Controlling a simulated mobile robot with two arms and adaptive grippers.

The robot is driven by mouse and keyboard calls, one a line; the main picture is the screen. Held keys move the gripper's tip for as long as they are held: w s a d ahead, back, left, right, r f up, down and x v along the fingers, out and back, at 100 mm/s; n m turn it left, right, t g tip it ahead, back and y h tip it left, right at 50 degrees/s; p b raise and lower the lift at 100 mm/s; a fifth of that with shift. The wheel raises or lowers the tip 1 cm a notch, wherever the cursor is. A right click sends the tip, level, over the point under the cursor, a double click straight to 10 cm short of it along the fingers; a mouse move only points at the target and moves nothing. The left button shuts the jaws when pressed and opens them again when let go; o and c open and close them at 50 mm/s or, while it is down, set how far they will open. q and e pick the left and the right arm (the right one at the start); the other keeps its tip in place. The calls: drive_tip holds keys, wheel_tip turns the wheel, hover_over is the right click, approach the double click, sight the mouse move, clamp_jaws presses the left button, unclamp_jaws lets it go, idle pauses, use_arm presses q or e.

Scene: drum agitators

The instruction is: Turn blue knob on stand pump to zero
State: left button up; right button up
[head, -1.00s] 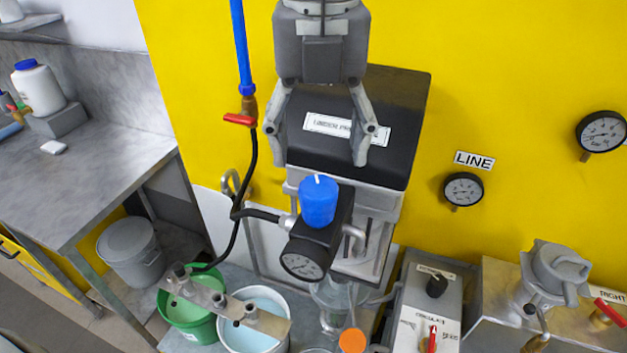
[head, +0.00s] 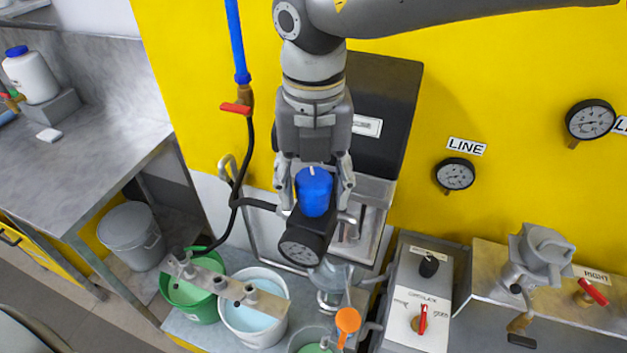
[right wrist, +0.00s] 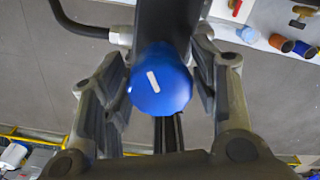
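The blue knob (head: 314,192) sits on top of the black pump body with a round dial gauge (head: 301,247) on its front. A white mark shows on the knob's top. My right gripper (head: 314,196) is lowered over the knob, with one finger on each side of it. In the right wrist view the knob (right wrist: 160,80) lies between the two open fingers (right wrist: 160,95), with gaps visible on both sides. The white mark there runs slightly slanted. My left gripper is not in view.
A black hose (head: 238,175) with a red-handled valve (head: 236,108) runs left of the pump. A green bucket (head: 196,312) and a white bucket (head: 283,325) stand below. A control box (head: 397,315) with knobs is at the right. Wall gauges (head: 455,174) are further right.

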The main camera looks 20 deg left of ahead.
drive_tip(key=c, duration=0.5)
drive_tip(key=shift+c, duration=0.6)
